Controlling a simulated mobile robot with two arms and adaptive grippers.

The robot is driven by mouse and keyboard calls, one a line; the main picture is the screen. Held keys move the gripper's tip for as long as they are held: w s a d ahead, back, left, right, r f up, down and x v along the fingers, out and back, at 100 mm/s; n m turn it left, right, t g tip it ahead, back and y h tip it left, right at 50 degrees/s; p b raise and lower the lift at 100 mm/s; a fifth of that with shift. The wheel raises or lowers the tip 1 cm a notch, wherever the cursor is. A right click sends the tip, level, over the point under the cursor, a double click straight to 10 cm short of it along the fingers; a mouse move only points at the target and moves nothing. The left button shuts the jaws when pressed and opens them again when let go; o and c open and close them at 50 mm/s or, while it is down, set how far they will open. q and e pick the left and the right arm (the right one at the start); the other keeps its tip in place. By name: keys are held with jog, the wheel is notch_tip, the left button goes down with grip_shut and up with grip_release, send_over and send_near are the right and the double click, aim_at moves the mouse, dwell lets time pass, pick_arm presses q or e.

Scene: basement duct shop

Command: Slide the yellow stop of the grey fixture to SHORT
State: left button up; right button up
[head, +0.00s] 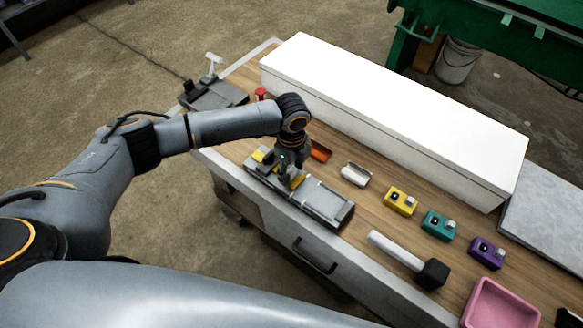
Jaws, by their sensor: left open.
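The grey fixture (325,200) lies near the front edge of the wooden bench. Yellow parts (258,156) show at its left end, and a bit of yellow also shows beside my gripper; I cannot tell which is the stop. My left gripper (290,178) points down over the left half of the fixture, close to the yellow parts. It is open. Whether it touches the stop is hidden by the fingers. The SHORT marking is too small to read. My right gripper is not in view.
A long white box (400,110) stands along the back. A mallet (405,258), a pink tray (500,308), and yellow (401,200), teal (438,225) and purple (487,250) blocks lie to the right. An orange piece (320,151) and a white piece (356,174) lie behind the fixture.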

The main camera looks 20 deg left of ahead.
aim_at(304, 188)
pick_arm(q)
jog(key=shift+f, duration=0.25)
grip_shut()
jog(key=d, duration=0.1)
jog(key=s+d+p, duration=0.1)
jog(key=d, duration=0.1)
jog(key=shift+s+d+r, duration=0.1)
jog(key=shift+s+d, duration=0.05)
jog(key=shift+d, duration=0.05)
jog(key=shift+s+d, duration=0.1)
jog(key=shift+d, duration=0.3)
